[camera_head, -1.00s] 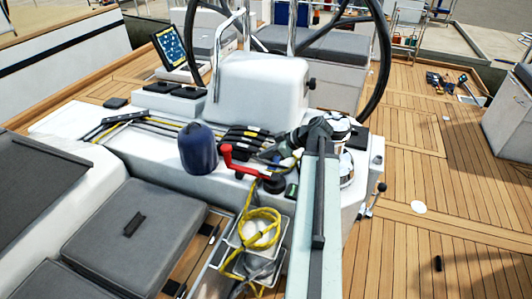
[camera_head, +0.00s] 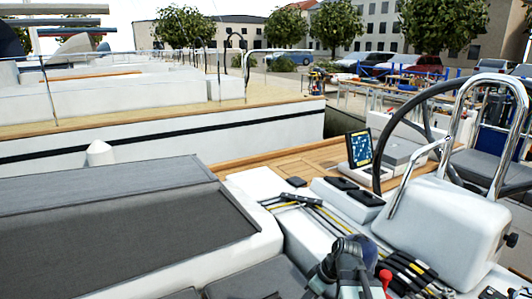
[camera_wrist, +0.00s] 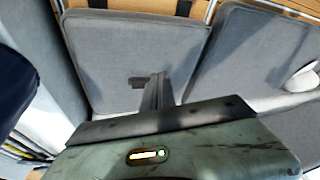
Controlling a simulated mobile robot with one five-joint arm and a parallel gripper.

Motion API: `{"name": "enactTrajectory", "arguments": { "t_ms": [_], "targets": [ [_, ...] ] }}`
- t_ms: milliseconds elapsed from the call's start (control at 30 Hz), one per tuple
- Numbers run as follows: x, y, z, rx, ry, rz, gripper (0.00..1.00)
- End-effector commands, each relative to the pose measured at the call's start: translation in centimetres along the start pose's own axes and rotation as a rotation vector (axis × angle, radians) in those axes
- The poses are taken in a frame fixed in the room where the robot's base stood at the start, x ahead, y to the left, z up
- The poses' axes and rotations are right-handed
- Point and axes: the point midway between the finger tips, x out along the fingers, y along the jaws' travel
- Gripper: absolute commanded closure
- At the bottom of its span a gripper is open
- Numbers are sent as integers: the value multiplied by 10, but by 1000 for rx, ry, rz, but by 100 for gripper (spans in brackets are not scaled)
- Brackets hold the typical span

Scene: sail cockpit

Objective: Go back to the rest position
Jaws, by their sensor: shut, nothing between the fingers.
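My gripper (camera_wrist: 157,92) shows in the wrist view as narrow dark fingers, shut and empty. It points over a grey seat cushion (camera_wrist: 118,50) with a dark strap near the fingertips. Whether the fingers touch the cushion I cannot tell. In the head view, part of my arm shows at the bottom right of centre, in front of the cockpit console; the fingertips are not clear there. A dark navy rounded thing (camera_wrist: 14,85) is at the left edge of the wrist view.
The white console carries rope clutches (camera_head: 408,270) and a red handle (camera_head: 385,279). A steering wheel (camera_head: 382,140), a steel rail (camera_head: 457,120) and a chart screen (camera_head: 359,148) stand at the right. Long grey cushions (camera_head: 130,235) fill the left. A neighbouring boat (camera_head: 150,120) lies beyond.

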Motion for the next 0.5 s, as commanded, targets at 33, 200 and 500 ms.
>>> {"name": "enactTrajectory", "arguments": {
  "t_ms": [33,200,500],
  "targets": [
    [3,-17,-4,49,-62,13,100],
    [6,-22,21,350,-225,139,100],
    [-6,-7,54,814,-284,310,100]
  ]
}}
